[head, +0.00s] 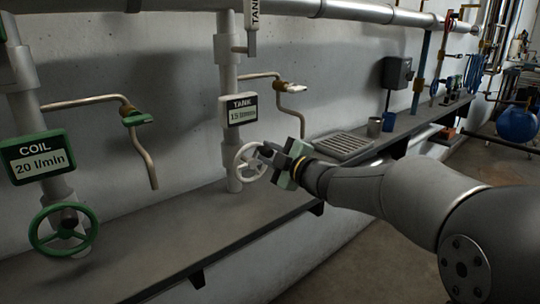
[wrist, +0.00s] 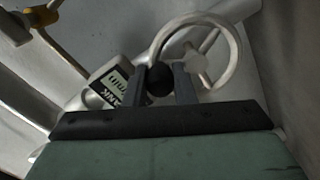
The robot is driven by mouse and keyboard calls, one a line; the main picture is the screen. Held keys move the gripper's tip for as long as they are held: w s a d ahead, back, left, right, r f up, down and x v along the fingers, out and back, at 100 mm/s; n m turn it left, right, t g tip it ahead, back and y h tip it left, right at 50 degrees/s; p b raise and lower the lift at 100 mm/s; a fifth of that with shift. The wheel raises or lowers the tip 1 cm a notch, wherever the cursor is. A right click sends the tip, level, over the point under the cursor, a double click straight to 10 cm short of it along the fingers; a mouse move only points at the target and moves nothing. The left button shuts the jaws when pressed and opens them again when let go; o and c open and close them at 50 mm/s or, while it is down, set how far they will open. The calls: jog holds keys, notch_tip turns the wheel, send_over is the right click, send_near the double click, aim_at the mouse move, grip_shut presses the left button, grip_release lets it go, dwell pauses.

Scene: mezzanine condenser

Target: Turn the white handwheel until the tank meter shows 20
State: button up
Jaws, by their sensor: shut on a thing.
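The white handwheel (head: 240,168) sits on the pale vertical pipe below the tank meter (head: 241,110). The meter's display starts with 1; its second digit is too small to be sure of. My gripper (head: 265,153) is at the wheel's right side. In the wrist view the white handwheel (wrist: 238,70) is ahead, and my gripper (wrist: 160,82) is shut on a round black knob (wrist: 159,78) at the wheel's rim. The tank meter (wrist: 112,84) shows tilted and partly hidden behind a finger.
A green handwheel (head: 38,238) and a coil meter reading 20 l/min (head: 38,158) are at the left. A grey shelf (head: 140,250) runs below the wheels. Bent spout pipes (head: 148,160) jut out.

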jog(key=o, duration=1)
jog(key=shift+d, duration=0.1)
jog(key=p+v, duration=0.1)
jog(key=v, duration=1.6)
jog(key=shift+s+r+p, duration=0.1)
jog(key=shift+s+p, duration=0.1)
jog(key=shift+p, duration=0.1)
jog(key=shift+d, duration=0.1)
